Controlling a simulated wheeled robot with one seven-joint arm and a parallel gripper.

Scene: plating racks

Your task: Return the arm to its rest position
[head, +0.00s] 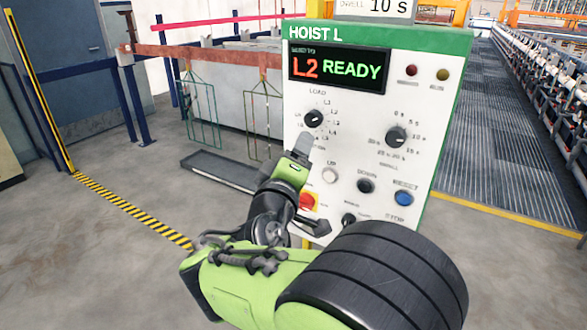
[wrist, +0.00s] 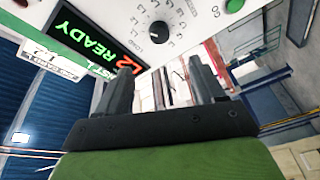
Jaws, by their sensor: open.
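My gripper (head: 304,146) is in front of the left part of the HOIST L control panel (head: 343,215), just below the load knob (head: 314,118). In the wrist view my gripper (wrist: 165,88) has its two dark fingers apart with nothing between them. The panel's display (head: 337,70) reads "L2 READY". The load knob also shows in the wrist view (wrist: 159,32), beyond the fingertips. My green and black arm reaches up from the bottom of the head view. I cannot tell the exact gap between fingertips and panel.
The panel holds a second knob (head: 396,136), a blue button (head: 403,198) and a red-and-yellow switch (head: 309,202). Wire racks (head: 203,112) hang from a copper-coloured bar (head: 205,53) behind, above a dark tray (head: 218,170). Open concrete floor lies left, with a striped line (head: 130,208).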

